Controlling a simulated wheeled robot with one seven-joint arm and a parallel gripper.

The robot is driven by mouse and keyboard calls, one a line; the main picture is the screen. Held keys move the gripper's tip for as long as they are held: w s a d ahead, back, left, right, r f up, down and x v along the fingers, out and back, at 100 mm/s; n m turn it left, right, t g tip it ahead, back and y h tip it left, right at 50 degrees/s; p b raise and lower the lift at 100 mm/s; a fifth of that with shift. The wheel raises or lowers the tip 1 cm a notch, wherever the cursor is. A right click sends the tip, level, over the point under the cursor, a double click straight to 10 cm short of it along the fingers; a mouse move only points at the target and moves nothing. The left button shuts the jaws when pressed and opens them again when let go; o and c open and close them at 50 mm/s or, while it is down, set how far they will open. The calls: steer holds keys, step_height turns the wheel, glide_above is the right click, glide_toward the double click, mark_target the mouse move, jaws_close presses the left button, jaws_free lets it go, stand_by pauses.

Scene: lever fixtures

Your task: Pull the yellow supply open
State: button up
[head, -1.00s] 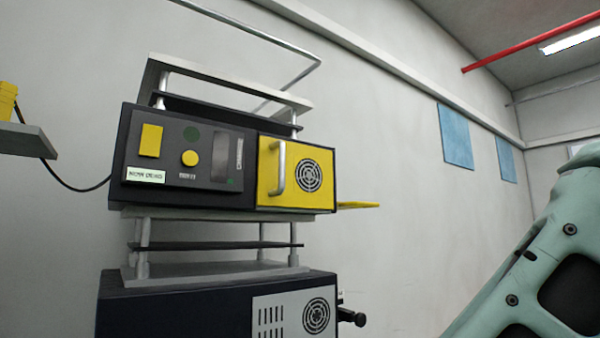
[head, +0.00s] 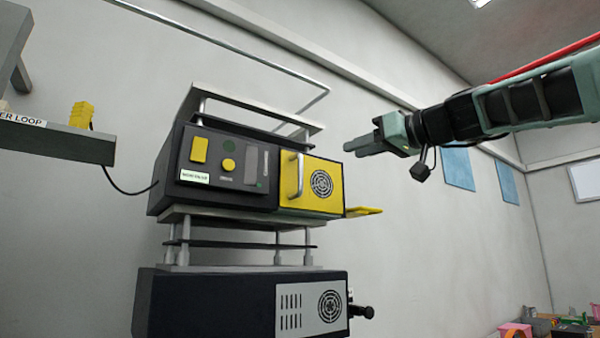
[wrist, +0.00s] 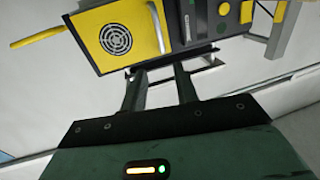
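The yellow supply (head: 311,187) is a yellow front with a round vent, at the right end of a dark instrument box. A silver vertical handle (head: 295,177) is on its left side; the front looks flush with the box. In the wrist view the yellow front (wrist: 115,35) appears upside down, with the handle (wrist: 156,26) at its right edge. My gripper (head: 358,146) is to the right of the supply and slightly above it in the head view, apart from the handle. In the wrist view its two fingers (wrist: 158,90) are spread with nothing between them.
The dark box (head: 222,165) stands on a grey stand above a second dark unit (head: 240,300) with a black knob. A yellow flap (head: 364,211) sticks out at the right. A shelf (head: 60,140) is at the left. Clutter lies on the floor at lower right.

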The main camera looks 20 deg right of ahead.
mark_target(302, 167)
steer(key=p+x, duration=0.8)
steer(key=x, duration=0.8)
steer(key=shift+w+a, duration=0.1)
steer(key=shift+w, duration=0.05)
steer(key=shift+w+a+f, duration=0.1)
steer(key=shift+w+a, duration=0.15)
steer(key=shift+w, duration=0.2)
jaws_close()
